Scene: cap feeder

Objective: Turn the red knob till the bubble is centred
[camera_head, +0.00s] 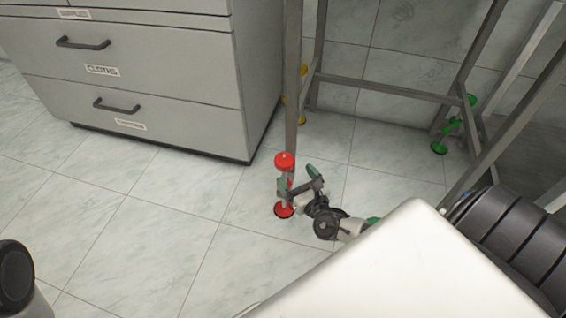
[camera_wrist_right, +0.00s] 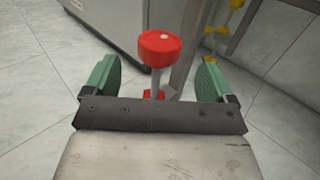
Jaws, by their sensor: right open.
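The red knob (camera_head: 285,161) sits on an upright threaded foot near the bottom of a grey table leg, above a red round foot pad (camera_head: 284,211). My right gripper (camera_head: 298,178) is open beside the knob's stem, a little below the knob. In the right wrist view the knob (camera_wrist_right: 159,47) shows ahead, between and beyond the two green fingertips (camera_wrist_right: 155,78), apart from both. The bubble is not in view. My left gripper is not in view.
A grey drawer cabinet (camera_head: 190,60) stands at the left of the leg. A yellow foot (camera_head: 301,100) and a green foot (camera_head: 455,125) are on other table legs behind. Low crossbars (camera_head: 385,88) join the legs. The tiled floor at left is clear.

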